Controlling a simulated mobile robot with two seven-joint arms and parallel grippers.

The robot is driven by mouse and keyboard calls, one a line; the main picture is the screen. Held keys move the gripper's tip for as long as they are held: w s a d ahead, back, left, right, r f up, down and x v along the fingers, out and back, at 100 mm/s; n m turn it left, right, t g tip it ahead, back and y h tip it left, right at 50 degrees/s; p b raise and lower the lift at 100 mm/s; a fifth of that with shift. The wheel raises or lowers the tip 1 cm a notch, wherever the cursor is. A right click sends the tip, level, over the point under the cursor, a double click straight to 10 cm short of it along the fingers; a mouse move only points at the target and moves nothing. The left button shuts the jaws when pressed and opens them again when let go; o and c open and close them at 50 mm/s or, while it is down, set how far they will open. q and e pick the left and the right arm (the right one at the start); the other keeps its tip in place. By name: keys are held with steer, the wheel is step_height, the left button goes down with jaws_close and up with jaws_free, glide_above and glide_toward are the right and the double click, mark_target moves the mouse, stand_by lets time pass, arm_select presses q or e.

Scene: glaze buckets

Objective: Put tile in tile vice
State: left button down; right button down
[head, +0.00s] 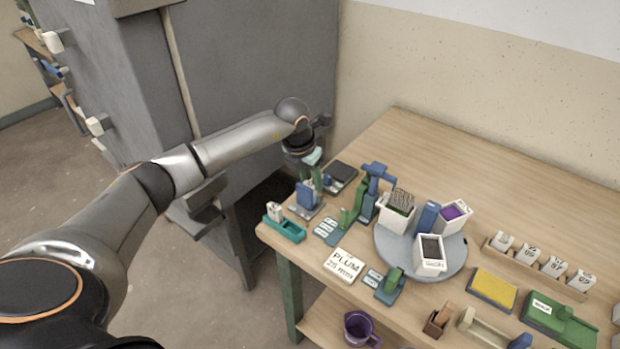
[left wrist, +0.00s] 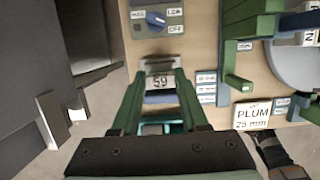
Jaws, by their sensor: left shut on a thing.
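In the head view I cannot make out the held tile. The teal tile vice (head: 284,229) stands at the bench's left edge, with a pale block at its left end. Part of a teal thing, probably the vice, shows between the fingers (left wrist: 155,128). The held tile appears apart from the vice. My right gripper is not seen.
A blue device (head: 307,195), a green press (head: 350,215) and a PLUM card (head: 345,265) stand close to the vice. A round turntable (head: 390,245) holds white containers. A wooden rack (head: 540,272) holds several numbered tiles. A grey cabinet (head: 260,60) adjoins the bench.

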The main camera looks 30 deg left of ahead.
arm_select(q)
steer(key=shift+f, duration=0.2)
steer(key=shift+c, duration=1.7)
jaws_free()
steer(key=shift+r, duration=0.15)
step_height(320, 180, up, 7)
steer(key=p, duration=0.5)
